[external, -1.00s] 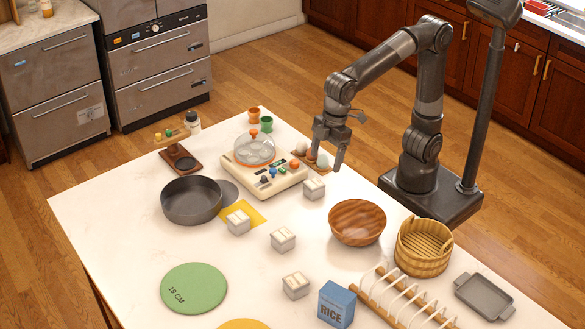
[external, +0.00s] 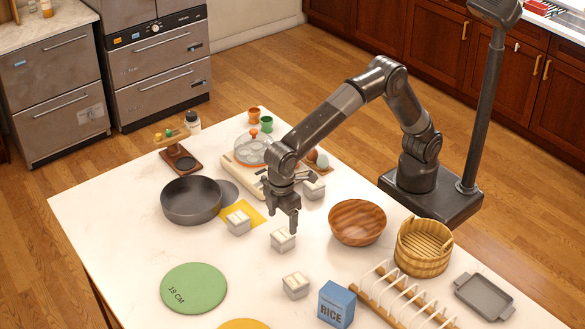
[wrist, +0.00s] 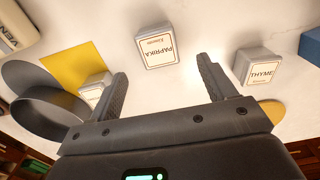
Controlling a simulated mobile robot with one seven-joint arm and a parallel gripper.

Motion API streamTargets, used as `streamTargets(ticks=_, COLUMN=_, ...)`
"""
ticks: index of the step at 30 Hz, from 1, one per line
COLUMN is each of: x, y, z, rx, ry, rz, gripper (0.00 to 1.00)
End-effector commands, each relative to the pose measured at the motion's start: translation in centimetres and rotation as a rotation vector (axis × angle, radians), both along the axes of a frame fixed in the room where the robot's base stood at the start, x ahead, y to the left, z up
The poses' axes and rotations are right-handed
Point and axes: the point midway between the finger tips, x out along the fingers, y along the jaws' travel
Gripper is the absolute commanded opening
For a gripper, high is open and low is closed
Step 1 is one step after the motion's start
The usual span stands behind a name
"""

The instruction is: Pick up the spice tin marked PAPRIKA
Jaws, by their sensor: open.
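The PAPRIKA tin (wrist: 157,46) is a small pale box with a white label, upside down in the wrist view. It lies ahead of and between my fingertips, apart from them. In the external view it appears to be the middle tin (external: 283,240), just below my gripper. My gripper (external: 286,220) is open and empty above the table; its two fingers (wrist: 163,68) stand wide apart in the wrist view. The THYME tin (wrist: 258,67) is to the right, likely the front tin (external: 295,286) in the external view.
Another tin (external: 238,222) sits on a yellow mat (external: 254,213), and one more (external: 313,190) is behind my gripper. A dark pan (external: 190,203), wooden bowl (external: 357,223), blue RICE box (external: 336,305) and green disc (external: 194,288) stand around. Clear white tabletop lies between them.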

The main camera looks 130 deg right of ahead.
Motion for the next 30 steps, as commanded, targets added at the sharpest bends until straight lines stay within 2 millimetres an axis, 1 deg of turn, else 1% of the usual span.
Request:
streamTargets(ticks=1, x=0.0, y=0.0, z=-0.9, rx=0.0, ry=0.003, rz=0.0, gripper=0.76)
streamTargets(ticks=3, x=0.0, y=0.0, z=-1.7, rx=0.0, ry=0.002, rz=0.0, gripper=0.76)
streamTargets(ticks=8, x=0.0, y=0.0, z=-2.8, rx=0.0, ry=0.001, rz=0.0, gripper=0.76)
streamTargets(ticks=11, x=-0.2, y=-0.1, z=-4.0, rx=0.0, ry=0.003, rz=0.0, gripper=0.76)
streamTargets(ticks=15, x=-0.2, y=-0.2, z=-6.3, rx=0.0, ry=0.003, rz=0.0, gripper=0.76)
streamTargets(ticks=18, x=-0.2, y=-0.2, z=-7.2, rx=0.0, ry=0.001, rz=0.0, gripper=0.76)
streamTargets(ticks=21, x=-0.2, y=-0.2, z=-7.6, rx=0.0, ry=-0.001, rz=0.0, gripper=0.76)
streamTargets(ticks=26, x=-0.2, y=-0.2, z=-7.6, rx=0.0, ry=-0.001, rz=0.0, gripper=0.76)
streamTargets(ticks=30, x=-0.2, y=-0.2, z=-7.5, rx=0.0, ry=-0.001, rz=0.0, gripper=0.67)
